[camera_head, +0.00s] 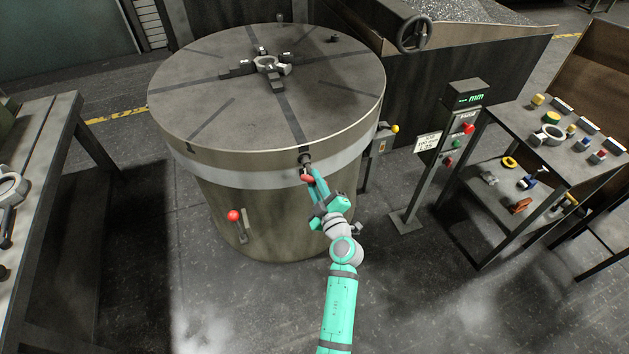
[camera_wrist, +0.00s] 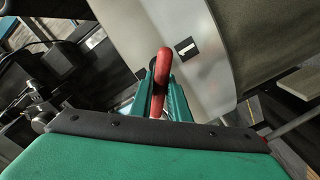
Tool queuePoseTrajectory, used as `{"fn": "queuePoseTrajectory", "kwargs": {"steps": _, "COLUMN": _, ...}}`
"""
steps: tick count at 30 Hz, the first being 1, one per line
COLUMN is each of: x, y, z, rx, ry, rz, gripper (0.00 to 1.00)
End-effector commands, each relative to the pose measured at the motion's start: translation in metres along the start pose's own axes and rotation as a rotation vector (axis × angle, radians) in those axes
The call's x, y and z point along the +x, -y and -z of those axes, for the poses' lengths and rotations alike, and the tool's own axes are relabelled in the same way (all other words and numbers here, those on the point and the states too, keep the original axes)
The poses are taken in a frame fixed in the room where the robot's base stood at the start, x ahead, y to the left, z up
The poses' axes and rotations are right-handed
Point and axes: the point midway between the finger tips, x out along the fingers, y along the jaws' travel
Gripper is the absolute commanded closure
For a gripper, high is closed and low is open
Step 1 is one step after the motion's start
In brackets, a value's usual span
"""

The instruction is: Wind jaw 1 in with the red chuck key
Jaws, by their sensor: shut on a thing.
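The red chuck key (camera_head: 307,177) is at the rim of the big round chuck table (camera_head: 230,111), at the socket (camera_head: 304,159) below the slot that faces me. My gripper (camera_head: 314,177) is shut on the key's red handle. In the wrist view the red handle (camera_wrist: 161,80) stands between the two green fingers of my gripper (camera_wrist: 160,98), beside a label with the number 1 (camera_wrist: 186,48). The key's tip is hidden in the wrist view. Several dark jaws, one of them the near jaw (camera_head: 277,86), stand around a ring-shaped casting (camera_head: 265,64) at the table's middle.
A red-knobbed lever (camera_head: 233,215) sticks out of the chuck's base at the left. A control post with a display (camera_head: 467,98) and a tool bench (camera_head: 557,140) stand to the right. Another bench (camera_head: 35,180) is at the left. The floor in front is clear.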

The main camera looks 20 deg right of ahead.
Motion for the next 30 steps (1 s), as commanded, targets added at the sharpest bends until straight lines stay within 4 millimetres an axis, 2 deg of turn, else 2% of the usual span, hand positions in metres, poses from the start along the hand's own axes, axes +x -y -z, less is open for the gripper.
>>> {"fn": "queuePoseTrajectory", "kwargs": {"steps": 4, "x": 0.0010, "y": -0.0007, "z": 0.0020, "rx": 0.068, "ry": -0.004, "rz": -0.001, "gripper": 1.00}}
{"fn": "queuePoseTrajectory", "kwargs": {"steps": 14, "x": 0.0010, "y": -0.0007, "z": 0.0022, "rx": 0.072, "ry": -0.004, "rz": -0.001, "gripper": 1.00}}
{"fn": "queuePoseTrajectory", "kwargs": {"steps": 22, "x": 0.0011, "y": -0.0006, "z": 0.0022, "rx": -0.043, "ry": -0.004, "rz": -0.002, "gripper": 1.00}}
{"fn": "queuePoseTrajectory", "kwargs": {"steps": 30, "x": 0.0011, "y": -0.0007, "z": 0.0021, "rx": -0.054, "ry": -0.004, "rz": -0.002, "gripper": 1.00}}
